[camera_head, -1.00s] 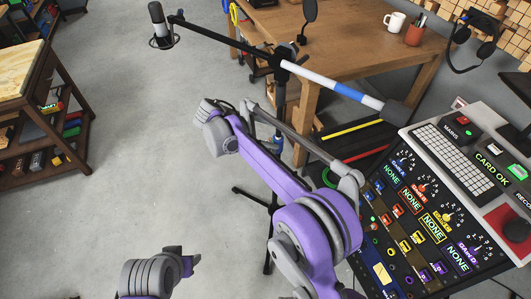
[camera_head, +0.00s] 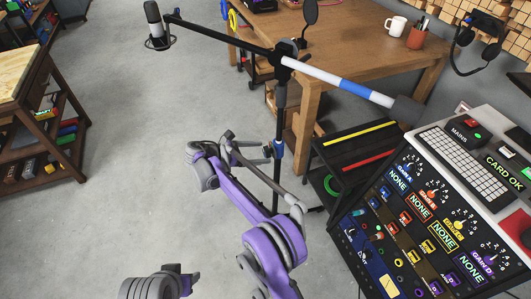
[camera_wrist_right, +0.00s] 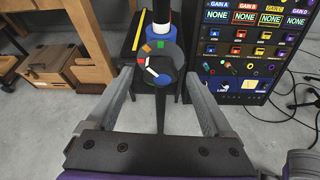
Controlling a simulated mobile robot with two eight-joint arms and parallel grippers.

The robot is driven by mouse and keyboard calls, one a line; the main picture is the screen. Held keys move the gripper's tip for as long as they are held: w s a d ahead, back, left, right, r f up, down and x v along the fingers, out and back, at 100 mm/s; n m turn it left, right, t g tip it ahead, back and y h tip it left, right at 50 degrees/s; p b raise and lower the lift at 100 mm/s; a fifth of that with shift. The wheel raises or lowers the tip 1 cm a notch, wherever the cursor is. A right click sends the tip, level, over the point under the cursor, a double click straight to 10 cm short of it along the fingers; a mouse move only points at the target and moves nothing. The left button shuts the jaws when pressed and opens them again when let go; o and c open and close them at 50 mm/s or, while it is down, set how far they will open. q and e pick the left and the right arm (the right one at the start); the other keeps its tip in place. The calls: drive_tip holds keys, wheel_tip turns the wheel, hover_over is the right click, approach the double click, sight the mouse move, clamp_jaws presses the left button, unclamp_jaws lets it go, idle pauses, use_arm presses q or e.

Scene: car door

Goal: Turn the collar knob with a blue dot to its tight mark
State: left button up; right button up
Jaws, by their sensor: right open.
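The mic stand's dark upright (camera_head: 279,110) carries a collar with a blue band (camera_head: 278,143). In the right wrist view, the round dark collar knob (camera_wrist_right: 152,66) shows green, orange and red marks, a white pointer line and a blue patch at its lower side. I cannot read which mark is the tight one. My right gripper (camera_head: 250,145) is open beside the collar. In the wrist view, its fingers (camera_wrist_right: 160,84) stand apart, with the knob showing between and beyond them; contact is not visible. My left gripper (camera_head: 188,280) is partly in view at the bottom; its jaws are unclear.
The stand's boom (camera_head: 340,85) crosses above, with a microphone (camera_head: 154,22) at its left end. A wooden table (camera_head: 350,45) stands behind. A control console (camera_head: 440,190) fills the right. A shelf (camera_head: 40,110) stands left; the floor between is clear.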

drive_tip(key=shift+x, duration=1.45)
clamp_jaws()
drive_tip(key=m+t, duration=0.2)
drive_tip(key=m, duration=0.2)
drive_tip(key=shift+t+y, duration=0.3)
drive_tip(key=shift+t, duration=0.1)
unclamp_jaws()
drive_tip(key=v, duration=1.1)
drive_tip(key=shift+p, duration=0.4)
